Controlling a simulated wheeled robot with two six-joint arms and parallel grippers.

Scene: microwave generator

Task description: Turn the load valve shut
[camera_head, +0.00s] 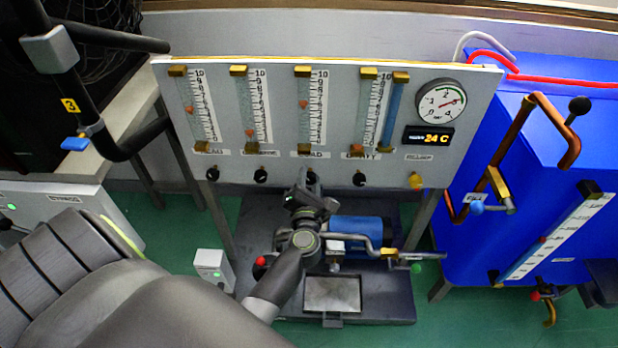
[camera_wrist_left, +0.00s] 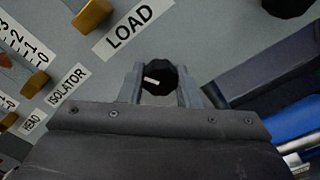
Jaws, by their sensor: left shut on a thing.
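The load valve is a small black knob (camera_wrist_left: 160,78) with a white mark, beside the LOAD label (camera_wrist_left: 133,29) in the left wrist view. My left gripper (camera_wrist_left: 158,88) is shut around this knob, with a finger on each side. In the head view my left gripper (camera_head: 307,188) reaches up to the panel's lower edge under the third flow tube, and mostly hides the knob. The load flow tube (camera_head: 305,105) has a red float at mid scale. My right gripper is in neither view.
Similar black knobs stand along the panel (camera_head: 330,82), with the close neighbours (camera_head: 260,176) and (camera_head: 359,180) on either side. A yellow knob (camera_head: 415,181) is at the right end. A blue pump (camera_head: 355,235) with pipes sits below. A blue tank (camera_head: 540,150) stands at the right.

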